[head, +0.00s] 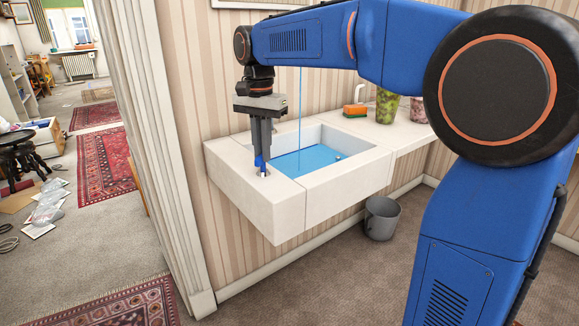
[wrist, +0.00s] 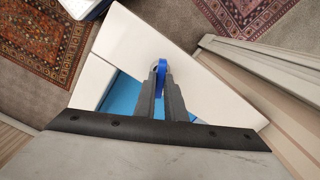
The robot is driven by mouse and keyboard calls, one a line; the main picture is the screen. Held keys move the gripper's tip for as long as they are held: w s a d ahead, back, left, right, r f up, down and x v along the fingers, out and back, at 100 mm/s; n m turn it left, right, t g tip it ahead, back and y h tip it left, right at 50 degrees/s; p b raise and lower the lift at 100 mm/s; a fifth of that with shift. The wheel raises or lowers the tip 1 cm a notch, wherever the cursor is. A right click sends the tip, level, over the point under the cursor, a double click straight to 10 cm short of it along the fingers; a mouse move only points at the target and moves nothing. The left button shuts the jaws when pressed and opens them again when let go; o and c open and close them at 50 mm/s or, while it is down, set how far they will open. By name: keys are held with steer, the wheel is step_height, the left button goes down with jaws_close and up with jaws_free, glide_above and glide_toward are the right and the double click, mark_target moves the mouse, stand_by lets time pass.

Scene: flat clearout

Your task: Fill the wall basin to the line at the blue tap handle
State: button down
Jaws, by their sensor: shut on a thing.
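The white wall basin (head: 345,188) hangs on the striped wall, with blue water (head: 300,161) in its bowl. A thin blue stream (head: 300,105) drops into the bowl from above. The blue tap handle (head: 259,162) stands on the basin's left ledge. My gripper (head: 262,160) points down and is shut on this handle. In the wrist view the handle (wrist: 161,72) shows between the fingers, above the white ledge (wrist: 135,45). Part of the water (wrist: 122,96) shows beside them. The spout is hidden behind my arm. I cannot make out a fill line on the bowl wall.
A grey bucket (head: 381,218) is on the floor below. A door frame (head: 160,150) stands close on the left.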

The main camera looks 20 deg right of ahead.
stand_by(0.6)
steer(key=shift+m, duration=2)
steer(key=shift+m, duration=0.7)
steer(key=c, duration=1.6)
jaws_free()
